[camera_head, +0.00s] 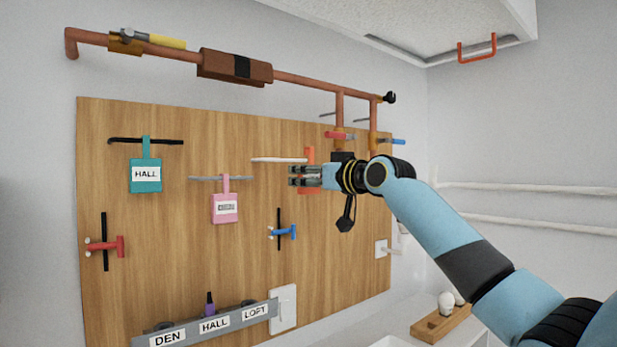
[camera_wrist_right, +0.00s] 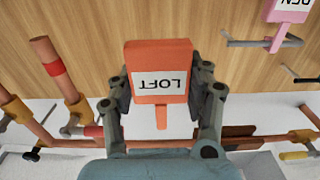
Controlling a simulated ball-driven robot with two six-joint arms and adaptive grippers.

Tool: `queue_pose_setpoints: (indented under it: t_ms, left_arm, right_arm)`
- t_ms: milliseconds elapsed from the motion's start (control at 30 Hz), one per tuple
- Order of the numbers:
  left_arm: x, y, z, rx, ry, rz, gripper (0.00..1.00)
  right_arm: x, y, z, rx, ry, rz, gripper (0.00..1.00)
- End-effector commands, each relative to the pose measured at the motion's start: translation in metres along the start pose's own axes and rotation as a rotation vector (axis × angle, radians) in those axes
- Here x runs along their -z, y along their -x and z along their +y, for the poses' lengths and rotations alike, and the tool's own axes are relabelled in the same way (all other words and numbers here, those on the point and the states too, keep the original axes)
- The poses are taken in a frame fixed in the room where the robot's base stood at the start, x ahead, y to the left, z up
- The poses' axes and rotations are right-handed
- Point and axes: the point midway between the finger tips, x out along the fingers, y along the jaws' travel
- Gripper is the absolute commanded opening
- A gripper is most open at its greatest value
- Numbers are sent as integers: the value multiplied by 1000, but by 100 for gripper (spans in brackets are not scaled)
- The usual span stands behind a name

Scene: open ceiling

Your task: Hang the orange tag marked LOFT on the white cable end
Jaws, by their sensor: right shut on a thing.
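My right gripper (camera_head: 293,176) is shut on the orange tag (camera_head: 309,155) in front of the wooden board. In the right wrist view the tag (camera_wrist_right: 158,55) sits between the two fingers, with LOFT upside down on its white label. The white cable end (camera_head: 279,160) points left from the board, just above and left of my fingertips. The tag's upper part shows close to its right end; I cannot tell whether they touch. The cable end is not distinguishable in the right wrist view. My left gripper is not in view.
A teal HALL tag (camera_head: 145,175) hangs on a black cable end at left. A pink tag (camera_head: 224,208) hangs on a grey one. Copper pipe (camera_head: 305,80) runs above. A labelled grey rail (camera_head: 180,337) is at the bottom.

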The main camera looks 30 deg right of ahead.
Motion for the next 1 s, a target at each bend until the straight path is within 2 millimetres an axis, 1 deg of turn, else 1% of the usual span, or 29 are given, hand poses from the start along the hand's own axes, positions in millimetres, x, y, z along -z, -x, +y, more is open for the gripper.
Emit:
queue_pose_setpoints:
  t_ms: [267,700,1000]
  left_arm:
    - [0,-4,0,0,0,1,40]
    - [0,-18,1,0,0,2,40]
    - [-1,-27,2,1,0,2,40]
  right_arm:
    - [0,-20,-1,0,-3,2,18]
    - [0,-59,-1,1,-2,1,18]
    - [0,-77,0,0,-1,1,18]
